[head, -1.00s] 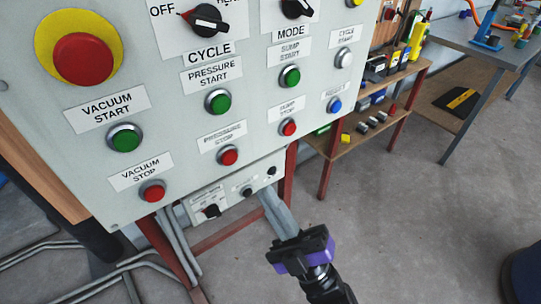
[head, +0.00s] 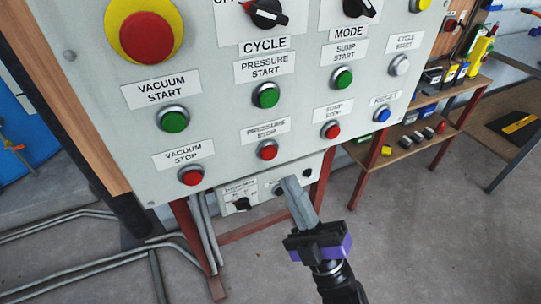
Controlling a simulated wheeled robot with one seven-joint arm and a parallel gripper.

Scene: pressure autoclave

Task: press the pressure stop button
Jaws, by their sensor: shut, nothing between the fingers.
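The pressure stop button (head: 267,150) is a small red button under its "PRESSURE STOP" label (head: 265,130), in the lower middle of the grey control panel (head: 225,190). The green pressure start button (head: 266,95) sits above it. My gripper (head: 289,183) is shut and empty, its grey fingers pointing up and left. Its tip appears below and a little right of the pressure stop button, apart from it in the picture. The depth between tip and panel is hard to tell. The button is fully in view.
Nearby red buttons are vacuum stop (head: 191,175) on the left and sump stop (head: 331,129) on the right. A large red emergency-style button (head: 144,39) is at the upper left. A smaller box (head: 240,201) hangs below the panel. Shelves (head: 420,140) stand right; the floor (head: 430,240) is clear.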

